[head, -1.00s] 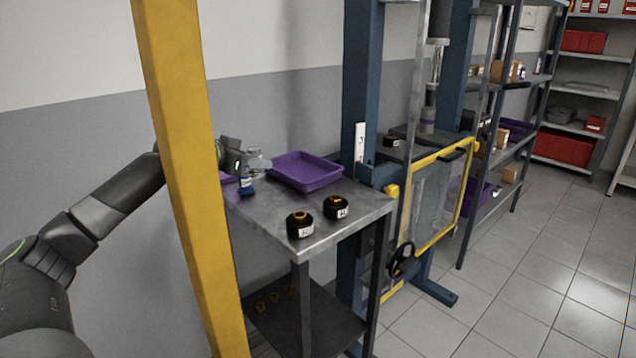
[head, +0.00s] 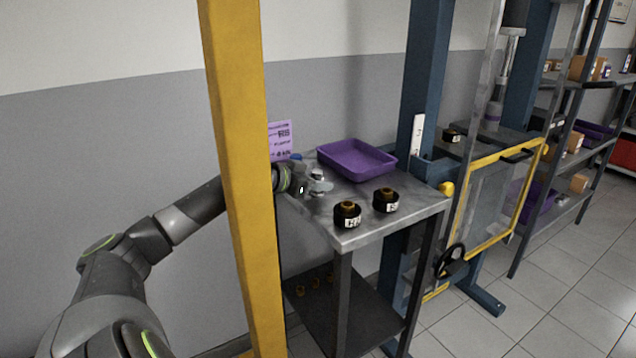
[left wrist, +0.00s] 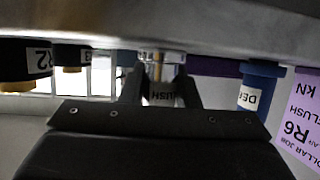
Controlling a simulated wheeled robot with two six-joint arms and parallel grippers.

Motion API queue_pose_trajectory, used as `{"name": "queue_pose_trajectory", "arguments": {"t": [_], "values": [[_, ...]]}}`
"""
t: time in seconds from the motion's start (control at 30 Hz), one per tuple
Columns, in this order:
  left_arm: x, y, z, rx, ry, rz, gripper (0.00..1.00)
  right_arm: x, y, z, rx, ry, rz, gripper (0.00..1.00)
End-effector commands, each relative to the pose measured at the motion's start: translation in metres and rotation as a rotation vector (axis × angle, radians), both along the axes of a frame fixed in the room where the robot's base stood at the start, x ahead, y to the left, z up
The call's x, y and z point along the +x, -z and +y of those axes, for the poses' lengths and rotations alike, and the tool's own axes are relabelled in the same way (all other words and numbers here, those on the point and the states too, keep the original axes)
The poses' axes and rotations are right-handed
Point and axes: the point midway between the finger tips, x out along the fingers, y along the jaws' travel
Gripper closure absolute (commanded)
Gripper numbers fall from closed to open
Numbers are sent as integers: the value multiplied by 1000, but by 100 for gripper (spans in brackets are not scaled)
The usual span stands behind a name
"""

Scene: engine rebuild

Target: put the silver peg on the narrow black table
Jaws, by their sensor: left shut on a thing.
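My left gripper (head: 310,184) is over the left part of a metal-topped table (head: 365,232), left of the purple tray. In the left wrist view my left gripper (left wrist: 160,92) is shut on a small silver piece, which I take for the silver peg (left wrist: 162,58). It bears a label ending in "USH". In the head view the silver peg (head: 319,174) shows at the fingertips; I cannot tell whether it touches the tabletop. My right gripper is not in view. I cannot single out a narrow black table.
Two black collars (head: 347,214) (head: 386,200) stand near the table's front edge. A purple tray (head: 356,160) lies behind them. A purple card (head: 281,140) and a blue item (left wrist: 258,88) are near the gripper. A yellow post (head: 240,200) stands before my left arm. A press and shelves are right.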

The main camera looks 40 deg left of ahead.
Motion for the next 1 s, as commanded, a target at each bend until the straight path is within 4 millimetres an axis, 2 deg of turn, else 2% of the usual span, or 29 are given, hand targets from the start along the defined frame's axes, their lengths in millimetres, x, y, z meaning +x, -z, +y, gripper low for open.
{"name": "queue_pose_trajectory", "arguments": {"t": [0.23,0.27,0.4,0.43,0.77,1.0], "values": [[0,0,0,2,1,-1,100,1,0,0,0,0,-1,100],[0,1,0,1,0,1,70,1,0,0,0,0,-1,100],[0,1,0,1,0,1,52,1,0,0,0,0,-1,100],[0,1,0,1,0,1,50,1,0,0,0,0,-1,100],[-1,-2,1,2,0,1,50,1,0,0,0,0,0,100],[-20,-9,6,10,-1,2,50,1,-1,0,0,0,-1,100]]}}
